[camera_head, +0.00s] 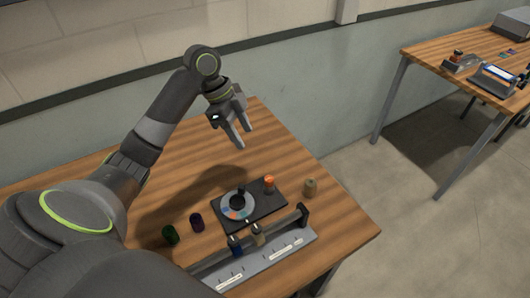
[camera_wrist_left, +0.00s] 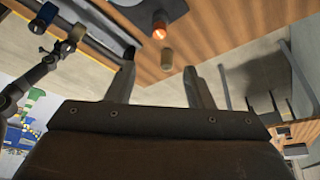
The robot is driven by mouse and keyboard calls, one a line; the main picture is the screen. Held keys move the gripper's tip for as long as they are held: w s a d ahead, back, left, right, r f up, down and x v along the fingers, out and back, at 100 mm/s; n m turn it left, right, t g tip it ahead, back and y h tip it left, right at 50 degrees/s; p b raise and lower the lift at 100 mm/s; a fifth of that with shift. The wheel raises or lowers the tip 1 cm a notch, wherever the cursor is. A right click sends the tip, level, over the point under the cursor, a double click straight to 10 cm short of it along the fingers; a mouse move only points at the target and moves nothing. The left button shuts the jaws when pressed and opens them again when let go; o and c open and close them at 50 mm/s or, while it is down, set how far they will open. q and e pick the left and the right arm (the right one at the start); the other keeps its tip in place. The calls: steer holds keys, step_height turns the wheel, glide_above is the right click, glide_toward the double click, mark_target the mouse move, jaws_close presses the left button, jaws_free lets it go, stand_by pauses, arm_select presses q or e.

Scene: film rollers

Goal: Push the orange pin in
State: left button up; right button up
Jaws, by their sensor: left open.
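The orange pin (camera_head: 268,182) stands upright at the right end of a dark base plate (camera_head: 267,206) on the wooden table. A round dial with coloured segments (camera_head: 231,210) and a black knob sits on the same plate. The orange pin also shows in the left wrist view (camera_wrist_left: 159,31), near the top. My left gripper (camera_head: 242,140) is open and empty, in the air above the table behind the plate. Its two fingers show in the left wrist view (camera_wrist_left: 160,80), with the pin beyond them. My right gripper is not in view.
A tan roller (camera_head: 309,187) stands right of the plate, and green (camera_head: 170,235) and purple (camera_head: 196,221) rollers stand to its left. In front lies a rail (camera_head: 215,255) carrying blue and tan rollers, beside a grey scale strip (camera_head: 270,258). A second table (camera_head: 440,55) stands far right.

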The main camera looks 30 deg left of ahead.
arm_select(q)
glide_toward(268, 179)
steer(key=p+x, duration=0.1)
steer(key=x, duration=0.7)
steer(key=shift+w+r, duration=0.1)
steer(key=shift+d+f, duration=0.1)
steer(key=shift+f, duration=0.35)
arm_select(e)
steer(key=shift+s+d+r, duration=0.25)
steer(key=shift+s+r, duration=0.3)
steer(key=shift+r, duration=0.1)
arm_select(q)
jaws_close()
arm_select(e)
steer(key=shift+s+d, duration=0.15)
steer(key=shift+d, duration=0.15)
